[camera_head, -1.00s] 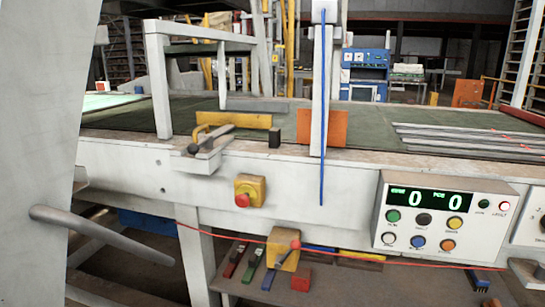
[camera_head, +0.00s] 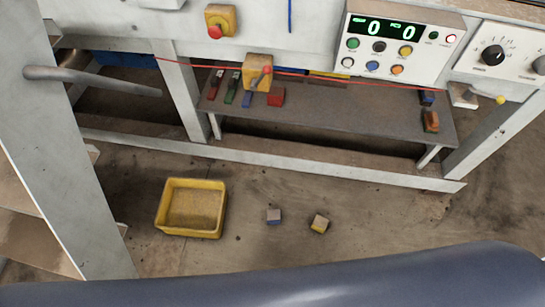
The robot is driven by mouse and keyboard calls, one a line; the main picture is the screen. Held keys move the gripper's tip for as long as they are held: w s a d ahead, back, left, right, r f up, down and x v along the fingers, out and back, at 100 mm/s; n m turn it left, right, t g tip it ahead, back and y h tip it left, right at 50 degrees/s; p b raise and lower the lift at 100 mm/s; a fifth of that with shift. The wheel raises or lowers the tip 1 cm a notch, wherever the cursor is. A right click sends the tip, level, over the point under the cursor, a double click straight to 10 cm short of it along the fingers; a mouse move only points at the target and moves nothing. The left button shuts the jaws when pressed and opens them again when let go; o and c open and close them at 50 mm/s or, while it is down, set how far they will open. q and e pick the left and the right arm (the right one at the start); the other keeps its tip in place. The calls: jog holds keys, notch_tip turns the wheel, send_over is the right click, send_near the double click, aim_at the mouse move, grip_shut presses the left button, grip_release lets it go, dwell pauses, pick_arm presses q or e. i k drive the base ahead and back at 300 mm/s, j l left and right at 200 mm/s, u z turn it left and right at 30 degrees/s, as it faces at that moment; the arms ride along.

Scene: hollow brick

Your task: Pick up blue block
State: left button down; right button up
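Other blue pieces are on the low shelf: one near the left end (camera_head: 248,99) and one near the right end (camera_head: 427,97). Neither of my grippers is in view.
A yellow bin (camera_head: 192,208) stands on the floor left of the two blocks. The low shelf (camera_head: 340,115) carries several coloured pieces. A bench leg (camera_head: 182,95) and lower rail (camera_head: 290,168) stand behind. The floor right of the blocks is clear.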

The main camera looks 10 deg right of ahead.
aim_at(274, 216)
jog(key=k+l, duration=0.15)
jog(key=k, duration=0.2)
jog(key=k+l, duration=0.1)
jog(key=k, duration=0.3)
jog(key=i+j+z, duration=0.15)
jog(key=j+z, duration=0.15)
jog(key=j, duration=0.6)
jog(key=j+z, duration=0.25)
jog(key=j, duration=0.65)
jog(key=i, duration=0.05)
